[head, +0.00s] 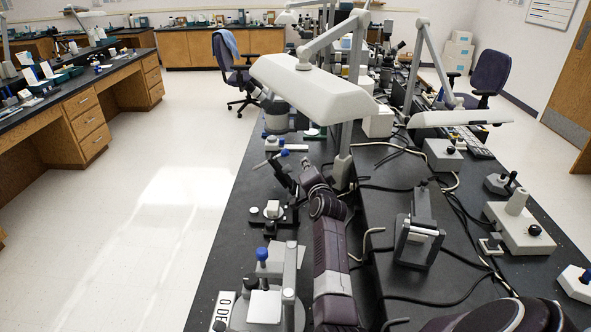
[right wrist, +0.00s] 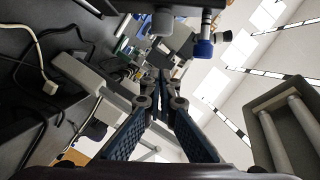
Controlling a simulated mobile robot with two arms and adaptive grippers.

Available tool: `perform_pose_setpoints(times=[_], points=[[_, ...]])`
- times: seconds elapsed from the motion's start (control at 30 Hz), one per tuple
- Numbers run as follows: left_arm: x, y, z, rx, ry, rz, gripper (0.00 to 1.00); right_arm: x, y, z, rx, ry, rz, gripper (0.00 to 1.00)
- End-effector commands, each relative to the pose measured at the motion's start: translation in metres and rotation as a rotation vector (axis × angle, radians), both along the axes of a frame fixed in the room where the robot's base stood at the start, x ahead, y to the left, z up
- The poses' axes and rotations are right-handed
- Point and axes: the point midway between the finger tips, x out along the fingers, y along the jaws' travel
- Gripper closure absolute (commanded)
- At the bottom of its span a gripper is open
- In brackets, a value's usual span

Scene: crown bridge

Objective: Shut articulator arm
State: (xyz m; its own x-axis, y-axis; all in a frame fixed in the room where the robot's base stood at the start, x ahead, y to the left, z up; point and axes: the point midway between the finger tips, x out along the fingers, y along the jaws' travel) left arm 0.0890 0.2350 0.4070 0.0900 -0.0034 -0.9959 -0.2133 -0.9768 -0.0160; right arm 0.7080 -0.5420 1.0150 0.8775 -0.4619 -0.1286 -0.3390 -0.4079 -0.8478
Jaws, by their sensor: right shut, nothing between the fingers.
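The articulator (head: 272,216) stands on the black bench left of my right arm, with a dark base and a small white piece on it. A dark slanted part (head: 287,179), which looks like its raised arm, tilts up and to the left above the base. My right gripper (head: 304,164) is close beside the raised part; whether they touch is hidden. In the right wrist view my right gripper (right wrist: 165,76) has its fingertips together with nothing between them. My left gripper is not in view.
A blue-knobbed device (head: 262,254) stands nearer on the bench. A white lamp head (head: 312,88) hangs over the bench beyond my gripper. A grey metal device (head: 418,235) and loose cables lie to the right. The floor at left is clear.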

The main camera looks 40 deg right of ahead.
Motion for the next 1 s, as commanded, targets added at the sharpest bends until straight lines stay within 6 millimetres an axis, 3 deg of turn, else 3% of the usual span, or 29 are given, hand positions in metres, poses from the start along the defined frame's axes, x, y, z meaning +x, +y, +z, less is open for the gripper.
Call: perform_pose_setpoints(times=[0.1, 0.3, 0.73, 1.0], points=[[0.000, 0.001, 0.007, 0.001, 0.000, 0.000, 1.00, 0.011, 0.015, -0.011, 0.003, 0.003, 0.003, 1.00], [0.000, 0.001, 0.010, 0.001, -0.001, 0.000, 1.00, 0.020, 0.025, -0.019, 0.000, 0.000, 0.001, 1.00], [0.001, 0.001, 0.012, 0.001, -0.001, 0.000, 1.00, 0.021, 0.027, -0.020, -0.007, 0.006, 0.000, 1.00], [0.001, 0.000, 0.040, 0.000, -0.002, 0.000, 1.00, 0.026, 0.033, -0.017, -0.183, 0.155, 0.001, 1.00]])
